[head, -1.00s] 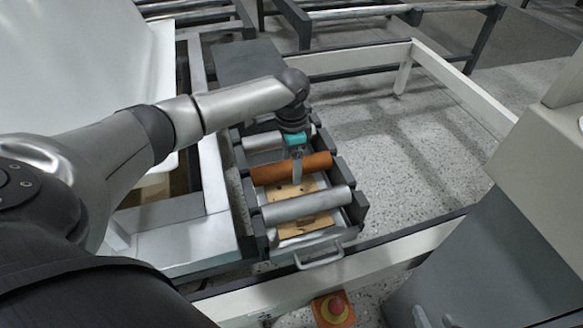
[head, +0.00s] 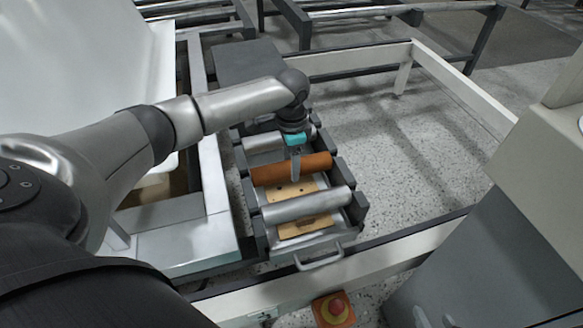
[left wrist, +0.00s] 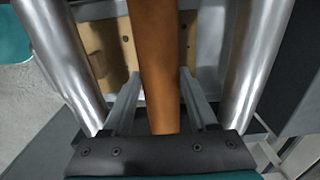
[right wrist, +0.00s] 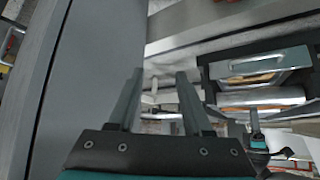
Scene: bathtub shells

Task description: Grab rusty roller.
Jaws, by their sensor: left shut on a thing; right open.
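The rusty roller (head: 268,174) is an orange-brown cylinder lying across the dark frame, between two silver rollers. My left gripper (head: 296,176) reaches down onto it from above, near its middle. In the left wrist view the rusty roller (left wrist: 160,60) runs between the two fingers of my left gripper (left wrist: 158,88), which is shut on it. The roller still appears level with its slots in the frame. My right gripper (right wrist: 158,74) shows only in the right wrist view, open and empty, away from the rollers.
A silver roller (head: 305,205) lies in front of the rusty one and another (head: 262,143) behind it. A drilled wooden board (head: 292,190) lies below. The tray has a front handle (head: 320,262). A pale rail (head: 450,75) and a red emergency button (head: 336,306) stand nearby.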

